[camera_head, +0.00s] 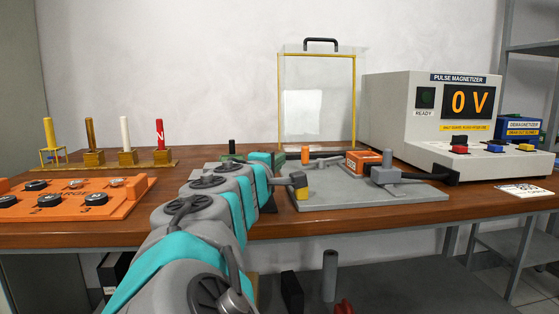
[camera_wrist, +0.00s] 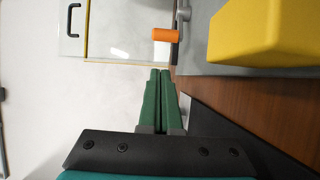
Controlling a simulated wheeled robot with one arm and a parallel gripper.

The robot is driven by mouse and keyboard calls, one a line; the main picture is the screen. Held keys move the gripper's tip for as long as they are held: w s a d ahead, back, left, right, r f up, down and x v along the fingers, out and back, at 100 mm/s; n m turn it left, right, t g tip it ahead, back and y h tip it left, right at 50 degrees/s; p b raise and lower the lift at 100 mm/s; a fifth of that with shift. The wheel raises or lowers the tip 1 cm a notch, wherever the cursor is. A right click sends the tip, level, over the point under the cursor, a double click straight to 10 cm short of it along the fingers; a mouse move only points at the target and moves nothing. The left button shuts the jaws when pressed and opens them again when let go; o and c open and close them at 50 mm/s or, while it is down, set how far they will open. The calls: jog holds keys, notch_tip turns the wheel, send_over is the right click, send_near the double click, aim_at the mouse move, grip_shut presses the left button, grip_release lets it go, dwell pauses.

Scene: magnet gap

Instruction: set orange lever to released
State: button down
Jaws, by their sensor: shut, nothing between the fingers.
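In the wrist view an orange cylinder (camera_wrist: 165,35) on a short grey stem lies beyond my fingertips and appears to be this lever's handle. My gripper (camera_wrist: 160,71) has green fingers that are shut together and empty. They point toward the handle, with a visible gap between. In the head view my arm hides most of the gripper.
A yellow block (camera_wrist: 262,32) is close on the right in the wrist view. A clear yellow-edged guard (camera_head: 355,100) and the pulse magnetizer (camera_head: 390,110) stand behind.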

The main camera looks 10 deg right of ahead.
jog(key=shift+w+a+r+m+g+h+p, duration=0.25)
jog(key=shift+w+a+m+g+h+p, duration=0.15)
jog(key=shift+h+p, duration=0.2)
jog(key=shift+w+a+r+m+g+h+p, duration=0.2)
jog(key=shift+w+m+h+p, duration=0.1)
jog(key=shift+w+h+p, duration=0.25)
jog(key=shift+w+a+r+m+g+h+p, duration=0.1)
jog(key=shift+w+a+m+g+h+p, duration=0.15)
jog(key=shift+a+m+g+h+p, duration=0.4)
jog(key=shift+m+h, duration=0.35)
jog(key=shift+h, duration=0.15)
jog(key=shift+s+a+f+m+g+h+p, duration=0.15)
jog(key=shift+a+m+g+h+p, duration=0.1)
jog(key=shift+m+g+h+p, duration=0.3)
jog(key=shift+a+f+m+g+h+p, duration=0.2)
jog(key=shift+m+g+h+p, duration=0.1)
jog(key=shift+g, duration=0.3)
jog(key=shift+s+a+f+m+g+h, duration=0.1)
jog(key=shift+s+f+m+g+h, duration=0.2)
jog(key=shift+g, duration=0.2)
jog(key=shift+w, duration=0.15)
jog(key=x, duration=1)
jog(key=shift+r+p, duration=0.1)
jog(key=shift+p, duration=0.2)
jog(key=shift+s+n+t+y+b, duration=0.6)
jog(key=shift+n+t+y+b, duration=0.25)
jog(key=shift+t+b, duration=0.3)
